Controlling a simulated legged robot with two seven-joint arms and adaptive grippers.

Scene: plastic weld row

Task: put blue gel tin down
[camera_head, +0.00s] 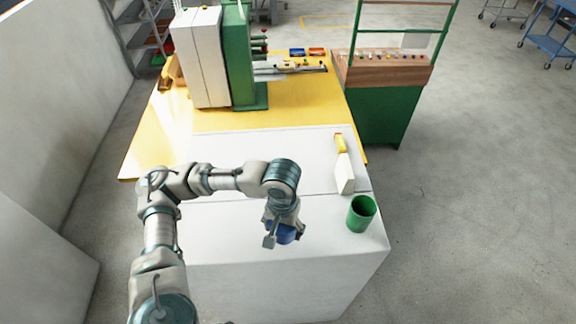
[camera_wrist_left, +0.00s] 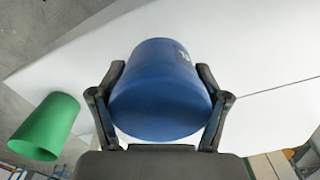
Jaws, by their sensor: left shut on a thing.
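The blue gel tin (camera_head: 284,234) is in my left gripper (camera_head: 285,238), near the front edge of the white worktop (camera_head: 220,220). In the left wrist view the tin (camera_wrist_left: 162,90) fills the middle, with a finger closed on each side of it. The left gripper (camera_wrist_left: 160,108) is shut on the tin. My right gripper is not in view.
A green cup (camera_head: 361,214) stands at the worktop's right end and also shows in the left wrist view (camera_wrist_left: 47,127). A white and yellow bottle-like object (camera_head: 344,172) lies behind it. A green and white machine (camera_head: 207,60) stands on the yellow table (camera_head: 290,105). The worktop's left part is largely clear.

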